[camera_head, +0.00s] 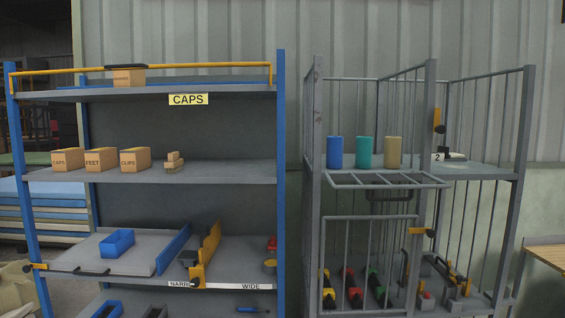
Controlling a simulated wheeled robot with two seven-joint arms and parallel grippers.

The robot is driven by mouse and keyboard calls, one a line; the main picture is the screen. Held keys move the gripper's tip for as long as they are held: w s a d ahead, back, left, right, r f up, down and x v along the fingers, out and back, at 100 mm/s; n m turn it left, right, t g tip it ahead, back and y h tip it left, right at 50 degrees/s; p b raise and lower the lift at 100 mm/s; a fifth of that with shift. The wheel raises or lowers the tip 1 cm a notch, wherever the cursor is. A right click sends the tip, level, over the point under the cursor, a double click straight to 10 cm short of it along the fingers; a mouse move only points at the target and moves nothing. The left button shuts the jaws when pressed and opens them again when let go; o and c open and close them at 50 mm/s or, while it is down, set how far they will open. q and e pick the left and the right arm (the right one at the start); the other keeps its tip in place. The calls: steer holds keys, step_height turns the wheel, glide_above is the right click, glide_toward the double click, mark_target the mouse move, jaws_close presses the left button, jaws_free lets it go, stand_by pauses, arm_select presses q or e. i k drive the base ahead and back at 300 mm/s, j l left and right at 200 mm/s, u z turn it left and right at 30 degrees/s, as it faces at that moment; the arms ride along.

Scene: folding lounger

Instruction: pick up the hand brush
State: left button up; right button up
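I cannot pick out the hand brush with certainty. A small pale and dark item (454,155) lies on the upper deck of the grey cage rack, beside the plate marked 2; it is too small to identify. A small blue, thin item (252,309) lies on the bottom shelf of the blue-posted rack, at its right; its kind is also unclear. Neither of my grippers shows in the head view.
The blue-posted rack (281,180) stands at left, with cartons (100,159), a blue bin (116,243) and a yellow divider (209,250). The grey cage rack (316,200) holds several cylinders (363,152) above and coloured items below. A wooden surface (548,254) is at far right.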

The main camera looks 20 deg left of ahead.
mark_target(174, 164)
steer(key=i+u, duration=0.1)
steer(key=u, duration=0.25)
steer(key=i+u, duration=0.1)
steer(key=u, duration=0.25)
